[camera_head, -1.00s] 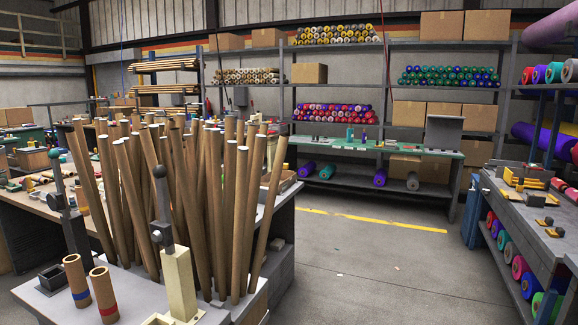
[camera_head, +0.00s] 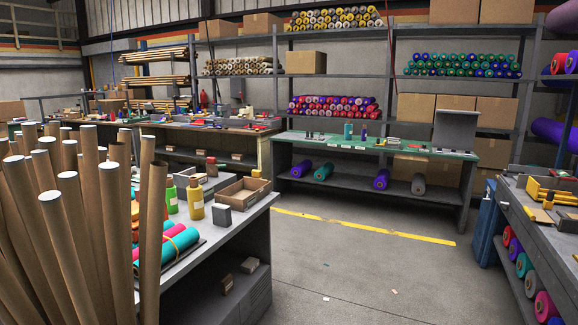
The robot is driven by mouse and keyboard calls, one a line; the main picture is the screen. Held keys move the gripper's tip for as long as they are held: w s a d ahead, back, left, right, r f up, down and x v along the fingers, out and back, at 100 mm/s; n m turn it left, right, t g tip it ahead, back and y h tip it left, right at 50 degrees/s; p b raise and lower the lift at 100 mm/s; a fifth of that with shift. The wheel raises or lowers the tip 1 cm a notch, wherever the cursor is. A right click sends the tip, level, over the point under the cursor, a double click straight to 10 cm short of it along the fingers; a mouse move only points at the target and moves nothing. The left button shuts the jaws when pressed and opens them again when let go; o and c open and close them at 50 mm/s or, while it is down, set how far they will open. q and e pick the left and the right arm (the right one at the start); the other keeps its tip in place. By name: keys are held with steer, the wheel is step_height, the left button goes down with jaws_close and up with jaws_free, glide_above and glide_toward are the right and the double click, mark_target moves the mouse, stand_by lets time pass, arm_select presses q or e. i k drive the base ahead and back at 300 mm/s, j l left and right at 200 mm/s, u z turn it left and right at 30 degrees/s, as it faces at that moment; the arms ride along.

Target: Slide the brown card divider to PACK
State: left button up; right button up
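I cannot make out the brown card divider or any PACK marking. A green-topped bench (camera_head: 335,145) stands against the back shelves, with small items and pale tags too small to read along its front edge. A grey upright panel (camera_head: 455,130) stands at its right end. Neither of my grippers shows in the head view.
Tall cardboard tubes (camera_head: 68,215) crowd the left front. Beside them a grey bench (camera_head: 235,212) holds felt rolls (camera_head: 172,245), bottles and an open cardboard tray (camera_head: 243,190). Another workbench (camera_head: 540,222) stands at right.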

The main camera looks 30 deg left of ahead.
mark_target(252, 183)
steer(key=i+l+u, duration=0.1)
steer(key=i+u, duration=0.3)
steer(key=i, duration=1.25)
